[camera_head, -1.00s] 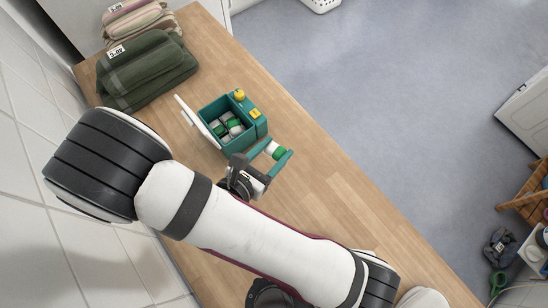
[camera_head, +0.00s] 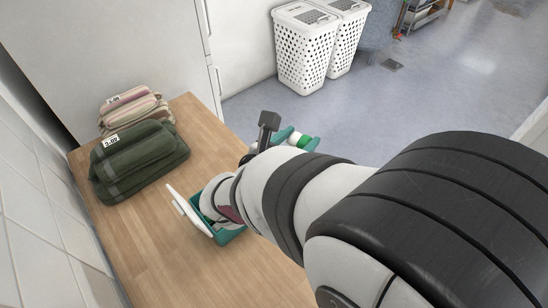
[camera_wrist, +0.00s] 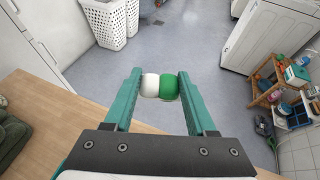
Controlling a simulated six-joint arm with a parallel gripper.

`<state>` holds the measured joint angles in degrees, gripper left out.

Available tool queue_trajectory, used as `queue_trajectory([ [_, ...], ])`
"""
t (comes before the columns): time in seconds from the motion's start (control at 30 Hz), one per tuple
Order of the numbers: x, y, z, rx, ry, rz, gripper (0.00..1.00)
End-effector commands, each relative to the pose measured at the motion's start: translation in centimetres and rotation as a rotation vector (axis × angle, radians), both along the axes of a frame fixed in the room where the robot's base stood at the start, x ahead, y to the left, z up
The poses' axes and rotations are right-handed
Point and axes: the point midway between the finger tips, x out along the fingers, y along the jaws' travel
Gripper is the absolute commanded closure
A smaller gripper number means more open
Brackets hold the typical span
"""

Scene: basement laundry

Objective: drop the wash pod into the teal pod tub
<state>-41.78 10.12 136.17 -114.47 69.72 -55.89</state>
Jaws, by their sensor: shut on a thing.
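The wash pod (camera_wrist: 160,86), half white and half green, sits between the teal fingers of my gripper (camera_wrist: 158,88) in the wrist view. The gripper is shut on it. In the head view, my gripper (camera_head: 302,139) holds the pod (camera_head: 305,141) up, pointing away from the wall, with the floor behind it. The teal pod tub (camera_head: 231,238) stands on the wooden counter, mostly hidden by my arm. Its white lid (camera_head: 187,211) is open, tilted toward the wall. The tub's contents are hidden now. The tub is not in the wrist view.
A folded green cloth bundle (camera_head: 139,160) and a striped bundle (camera_head: 131,108) lie on the counter (camera_head: 150,245). White hampers (camera_head: 306,45) stand on the floor beyond. The wrist view shows a white appliance (camera_wrist: 255,38) and a wooden shelf (camera_wrist: 268,88) at right.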

Motion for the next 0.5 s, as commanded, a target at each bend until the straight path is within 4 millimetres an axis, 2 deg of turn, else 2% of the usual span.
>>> queue_trajectory([
  [0.1,1.2,-2.6,3.3,0.006,-0.006,-0.021,0.96],
  [0.23,2.2,-5.6,6.0,0.005,-0.005,-0.098,0.96],
  [0.3,2.6,-7.5,6.9,0.004,-0.001,-0.198,0.96],
  [0.37,2.8,-9.1,6.8,0.001,0.003,-0.33,0.96],
  [0.5,2.0,-11.3,4.8,-0.002,0.007,-0.624,0.96],
])
